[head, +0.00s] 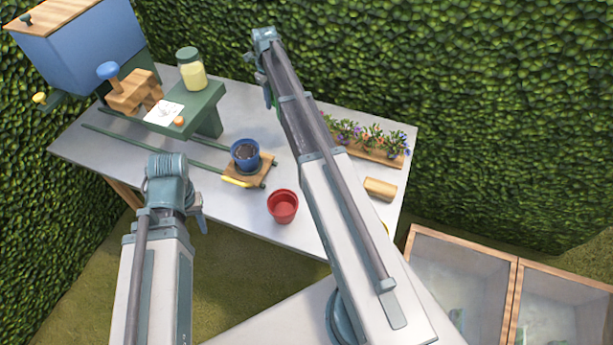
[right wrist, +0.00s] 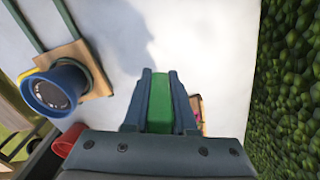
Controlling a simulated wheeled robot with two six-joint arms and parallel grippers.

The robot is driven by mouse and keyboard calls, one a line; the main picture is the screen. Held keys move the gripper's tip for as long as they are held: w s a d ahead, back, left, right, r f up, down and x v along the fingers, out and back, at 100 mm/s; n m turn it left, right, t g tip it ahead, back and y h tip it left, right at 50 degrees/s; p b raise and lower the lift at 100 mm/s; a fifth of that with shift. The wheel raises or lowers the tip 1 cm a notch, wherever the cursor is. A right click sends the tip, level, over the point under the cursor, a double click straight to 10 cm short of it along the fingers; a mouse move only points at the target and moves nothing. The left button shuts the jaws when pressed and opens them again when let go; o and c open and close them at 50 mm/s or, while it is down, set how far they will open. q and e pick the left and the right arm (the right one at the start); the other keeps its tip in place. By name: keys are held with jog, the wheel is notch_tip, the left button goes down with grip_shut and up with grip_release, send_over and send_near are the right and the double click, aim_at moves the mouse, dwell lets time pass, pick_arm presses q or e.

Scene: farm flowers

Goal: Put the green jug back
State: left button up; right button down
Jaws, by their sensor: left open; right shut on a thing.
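My right gripper (right wrist: 161,74) is shut on a narrow green part of the green jug (right wrist: 160,105), which shows between its two fingers in the right wrist view. The jug's body is hidden there behind the gripper. In the head view my right arm reaches over the table to the back, and only a sliver of green (head: 268,97) shows beside its far end. My left gripper (head: 199,218) is open and empty in front of the table's front edge, mostly hidden behind its own wrist.
A blue pot (head: 245,155) stands on a wooden board on green rails. A red pot (head: 283,207) stands near the table's front edge. A flower planter (head: 368,150) and wooden roller (head: 380,189) are right of my right arm.

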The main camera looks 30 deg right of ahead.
jog(key=s+a+n, duration=0.3)
jog(key=s+n, duration=0.1)
jog(key=s, duration=1.6)
notch_tip(320, 180, down, 6)
jog(key=b, duration=0.6)
jog(key=shift+w+a, duration=0.1)
jog(key=shift+a, duration=0.05)
jog(key=shift+f, duration=0.15)
notch_tip(320, 180, down, 4)
jog(key=b, duration=0.4)
jog(key=shift+r, duration=0.2)
jog(key=c, duration=0.7)
grip_release()
jog(key=shift+f, duration=0.1)
